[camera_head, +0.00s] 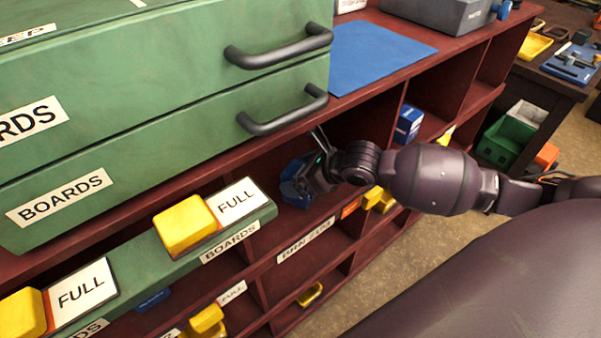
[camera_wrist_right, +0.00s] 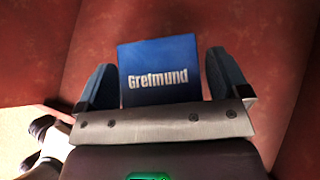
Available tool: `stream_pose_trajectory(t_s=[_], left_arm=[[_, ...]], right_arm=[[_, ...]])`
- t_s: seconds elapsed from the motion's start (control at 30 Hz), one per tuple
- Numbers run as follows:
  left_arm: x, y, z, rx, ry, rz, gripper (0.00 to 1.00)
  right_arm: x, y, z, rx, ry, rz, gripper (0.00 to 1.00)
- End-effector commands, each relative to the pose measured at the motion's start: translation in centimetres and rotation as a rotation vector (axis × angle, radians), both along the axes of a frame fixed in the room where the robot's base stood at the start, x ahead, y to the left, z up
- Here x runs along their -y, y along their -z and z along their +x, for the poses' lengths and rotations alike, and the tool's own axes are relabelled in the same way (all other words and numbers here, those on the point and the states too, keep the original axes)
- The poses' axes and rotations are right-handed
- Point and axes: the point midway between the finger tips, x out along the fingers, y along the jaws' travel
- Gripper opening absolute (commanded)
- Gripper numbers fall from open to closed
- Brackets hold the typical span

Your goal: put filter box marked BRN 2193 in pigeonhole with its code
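A blue box (camera_wrist_right: 160,70) with the word "Gretmund" on its face sits between the fingers of my right gripper (camera_wrist_right: 162,85) in the right wrist view. Narrow gaps show beside the box, so the fingers look open around it. In the head view my right gripper (camera_head: 308,177) reaches into a pigeonhole of the dark red shelf unit (camera_head: 345,215). Blue shows at its tip (camera_head: 291,190), but box and fingers are hard to tell apart there. A shelf-edge label (camera_head: 305,240) below that pigeonhole seems to read BRN 2193. No code shows on the box. My left gripper is out of view.
Green drawers marked BOARDS (camera_head: 160,150) with dark handles (camera_head: 285,110) stand left, close above my right gripper. Yellow blocks (camera_head: 185,224) and FULL cards (camera_head: 238,200) lie on a green ledge. Another blue box (camera_head: 408,122) sits in a pigeonhole further right. A blue mat (camera_head: 375,55) lies on top.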

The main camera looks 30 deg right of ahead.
Motion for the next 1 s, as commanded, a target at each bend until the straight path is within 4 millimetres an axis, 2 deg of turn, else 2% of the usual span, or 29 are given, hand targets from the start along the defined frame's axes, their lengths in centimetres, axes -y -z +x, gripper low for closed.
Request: stream_pose_trajectory(t_s=[0.27, 0.47, 1.0], left_arm=[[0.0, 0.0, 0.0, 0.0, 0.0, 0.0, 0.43], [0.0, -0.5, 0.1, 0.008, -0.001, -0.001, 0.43], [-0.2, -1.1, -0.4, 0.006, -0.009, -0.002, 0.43]], right_arm=[[0.0, 0.0, 0.0, 0.0, 0.0, 0.0, 0.98], [0.4, -0.9, -0.6, 0.002, -0.001, -0.003, 0.98], [3.7, -5.9, -6.3, 0.001, -0.002, -0.004, 0.98]])
